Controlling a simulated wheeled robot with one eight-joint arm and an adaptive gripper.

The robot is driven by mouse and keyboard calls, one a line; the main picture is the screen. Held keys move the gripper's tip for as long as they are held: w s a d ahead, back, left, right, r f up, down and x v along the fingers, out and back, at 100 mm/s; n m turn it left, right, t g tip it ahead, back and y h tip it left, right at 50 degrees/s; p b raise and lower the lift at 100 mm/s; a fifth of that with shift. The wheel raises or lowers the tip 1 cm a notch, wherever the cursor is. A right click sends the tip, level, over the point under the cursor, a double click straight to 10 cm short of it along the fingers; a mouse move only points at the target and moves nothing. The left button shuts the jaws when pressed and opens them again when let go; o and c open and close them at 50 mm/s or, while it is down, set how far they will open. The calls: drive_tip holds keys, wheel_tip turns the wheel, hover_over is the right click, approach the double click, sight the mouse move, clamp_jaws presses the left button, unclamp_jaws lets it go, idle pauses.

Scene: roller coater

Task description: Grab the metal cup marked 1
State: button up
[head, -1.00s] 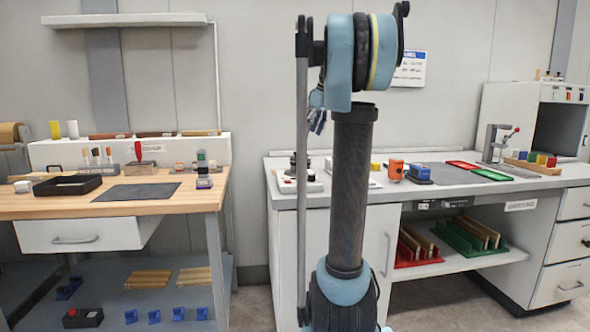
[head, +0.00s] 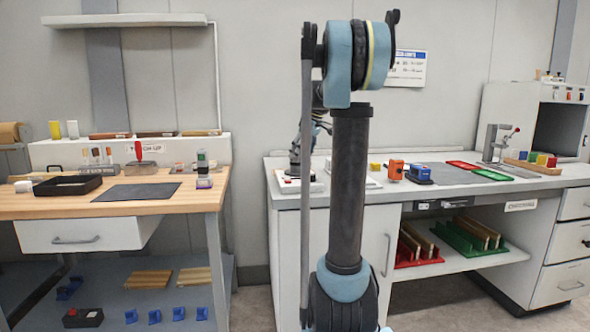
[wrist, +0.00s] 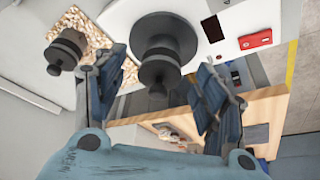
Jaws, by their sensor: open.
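In the wrist view a larger dark metal stepped round piece (wrist: 166,42) stands on a white surface, lying between and beyond my fingers. A smaller dark metal piece (wrist: 65,50) stands on a speckled patch to the left, outside my left finger. No number is readable on either, so I cannot tell which is the cup marked 1. My gripper (wrist: 160,78) is open, its fingers on either side of the larger piece; contact is not clear. In the head view my gripper (head: 297,165) is low over the white device at the right bench's left end, partly behind my arm.
A red switch (wrist: 255,40) is on the white device beside the larger piece. A wooden bench (head: 140,205) with a black tray (head: 68,186) is at left.

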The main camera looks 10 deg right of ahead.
sight(296, 165)
drive_tip(key=shift+a+x, duration=0.2)
drive_tip(key=shift+x, duration=2.55)
drive_tip(key=shift+w+r, duration=0.1)
drive_tip(key=shift+r, duration=0.05)
drive_tip(key=c, duration=1.3)
